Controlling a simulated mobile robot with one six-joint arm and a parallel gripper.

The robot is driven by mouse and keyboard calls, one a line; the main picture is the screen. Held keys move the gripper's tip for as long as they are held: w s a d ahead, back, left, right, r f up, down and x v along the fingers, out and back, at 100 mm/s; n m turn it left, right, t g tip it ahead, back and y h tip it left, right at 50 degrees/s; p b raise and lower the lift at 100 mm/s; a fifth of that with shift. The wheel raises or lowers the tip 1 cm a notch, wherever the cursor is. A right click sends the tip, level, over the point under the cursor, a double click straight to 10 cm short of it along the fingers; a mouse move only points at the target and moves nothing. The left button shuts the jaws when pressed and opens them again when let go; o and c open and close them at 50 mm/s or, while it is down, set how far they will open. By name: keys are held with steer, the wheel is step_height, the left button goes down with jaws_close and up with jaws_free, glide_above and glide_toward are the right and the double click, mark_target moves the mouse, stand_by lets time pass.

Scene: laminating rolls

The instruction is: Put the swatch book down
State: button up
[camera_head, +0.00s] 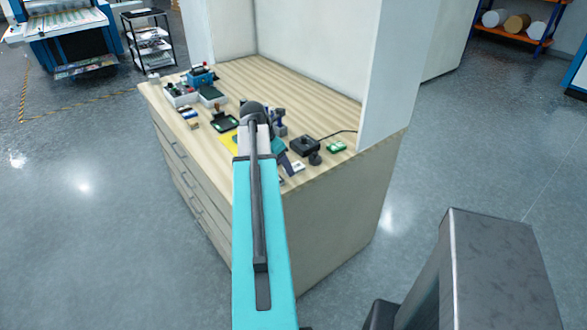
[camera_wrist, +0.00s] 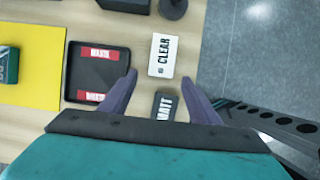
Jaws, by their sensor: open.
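My gripper (camera_wrist: 158,80) is open, its two purple fingers pointing at the wooden counter. In the head view, my gripper (camera_head: 287,167) is low over the counter's front right part. A white piece marked CLEAR (camera_wrist: 163,55) lies just beyond and between the fingertips. A dark piece marked MATT (camera_wrist: 166,106) shows between the fingers, partly hidden by my gripper's body. I cannot tell whether either of these is the swatch book. A green item (camera_wrist: 9,66) lies on a yellow mat (camera_wrist: 38,60) at the left. Nothing is gripped.
A black tray with red WASTE labels (camera_wrist: 97,74) is close left of the fingers. The counter (camera_head: 325,107) also holds a black device (camera_head: 304,146), a green item (camera_head: 336,147) and several boxes at the back left. A pale panel (camera_head: 385,75) stands at its right.

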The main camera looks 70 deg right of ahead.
steer(key=shift+x, duration=1.25)
steer(key=c, duration=1.2)
steer(key=shift+c, duration=0.2)
steer(key=shift+r, duration=0.2)
steer(key=shift+r+b, duration=0.5)
steer(key=shift+r, duration=1.1)
steer(key=s+a+b, duration=0.4)
steer(key=a, duration=0.6)
steer(key=shift+s+r, duration=0.25)
steer(key=shift+r, duration=0.05)
steer(key=shift+a+b, duration=0.15)
steer(key=shift+b, duration=0.75)
